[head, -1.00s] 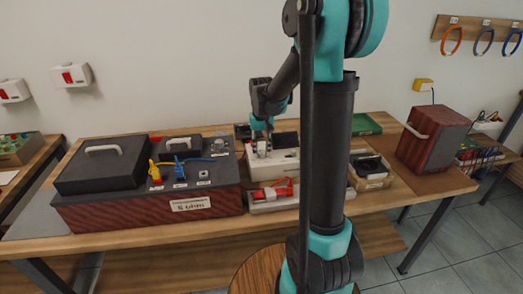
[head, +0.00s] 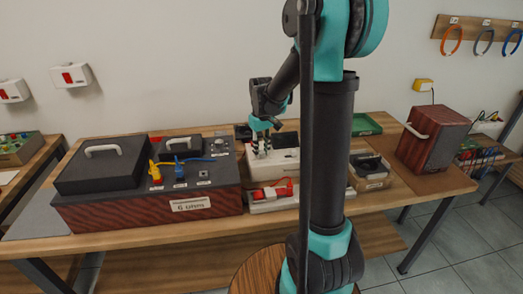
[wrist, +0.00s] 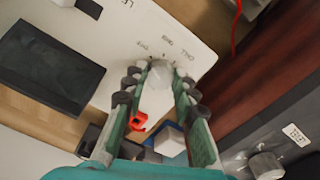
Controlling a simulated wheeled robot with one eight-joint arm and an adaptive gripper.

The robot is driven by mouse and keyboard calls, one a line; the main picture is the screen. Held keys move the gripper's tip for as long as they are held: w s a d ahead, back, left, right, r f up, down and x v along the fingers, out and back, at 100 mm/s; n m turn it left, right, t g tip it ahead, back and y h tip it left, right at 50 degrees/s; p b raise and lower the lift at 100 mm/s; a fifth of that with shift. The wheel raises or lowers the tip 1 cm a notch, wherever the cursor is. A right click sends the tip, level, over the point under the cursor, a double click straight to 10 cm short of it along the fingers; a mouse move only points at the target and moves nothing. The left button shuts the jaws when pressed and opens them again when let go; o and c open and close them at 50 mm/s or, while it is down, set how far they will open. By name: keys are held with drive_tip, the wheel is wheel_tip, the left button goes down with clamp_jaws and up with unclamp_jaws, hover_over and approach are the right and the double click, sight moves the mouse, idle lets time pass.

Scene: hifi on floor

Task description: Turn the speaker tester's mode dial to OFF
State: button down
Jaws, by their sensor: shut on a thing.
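The speaker tester (head: 287,160) is a white box with a dark screen on the table, behind a low tray; the wrist view shows its white top (wrist: 185,22) and the dark screen (wrist: 47,68). Its mode dial (wrist: 160,74) is a pale round knob with printed labels near it, one reading OFF (wrist: 142,46). My gripper (wrist: 162,72) points down with its fingertips on both sides of the dial, shut on it. I cannot make out which label the dial points at. In the head view my gripper (head: 262,150) hides the dial.
A dark red box with a black lid (head: 102,165) and a 6 ohms label stands left of the tester. A low tray (head: 272,200) with a red item lies in front. An open box (head: 370,172) and a red-brown speaker cabinet (head: 433,138) stand to the right.

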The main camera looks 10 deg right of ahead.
sight(261, 152)
drive_tip(key=c, duration=1.2)
unclamp_jaws()
wheel_tip(261, 152, up, 12)
